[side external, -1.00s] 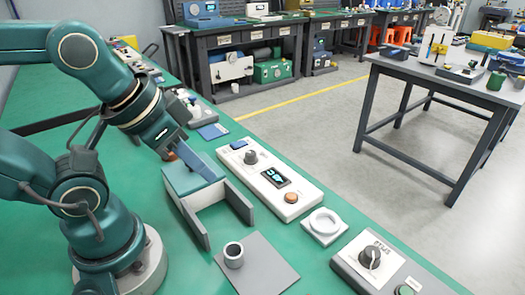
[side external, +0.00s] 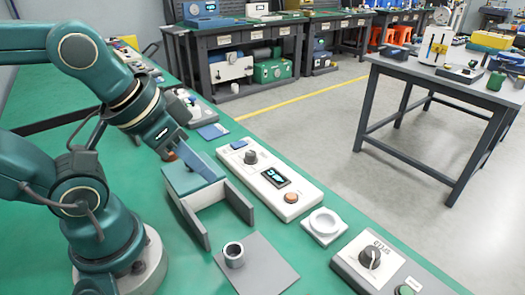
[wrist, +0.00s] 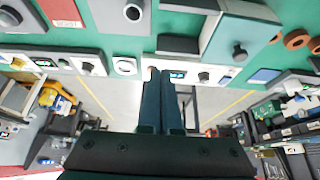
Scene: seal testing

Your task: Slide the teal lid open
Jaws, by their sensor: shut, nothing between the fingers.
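The teal lid (side external: 184,180) lies flat at the far end of a grey channel-shaped holder (side external: 192,224), between its two side walls. The front part of the holder is uncovered, and green bench shows between the walls. In the wrist view the lid (wrist: 236,42) is at the upper right. My gripper (side external: 211,177) is shut and empty, with its fingers slanting down over the lid's far right side. I cannot tell whether the fingertips touch the lid. In the wrist view the two fingers (wrist: 165,76) lie side by side.
A white control box (side external: 290,205) with knob and display stands close right of the holder. A grey plate (side external: 265,275) bearing a short ring (side external: 233,254) lies in front. A white ring block (side external: 323,226) and a grey dial box (side external: 352,283) sit further right.

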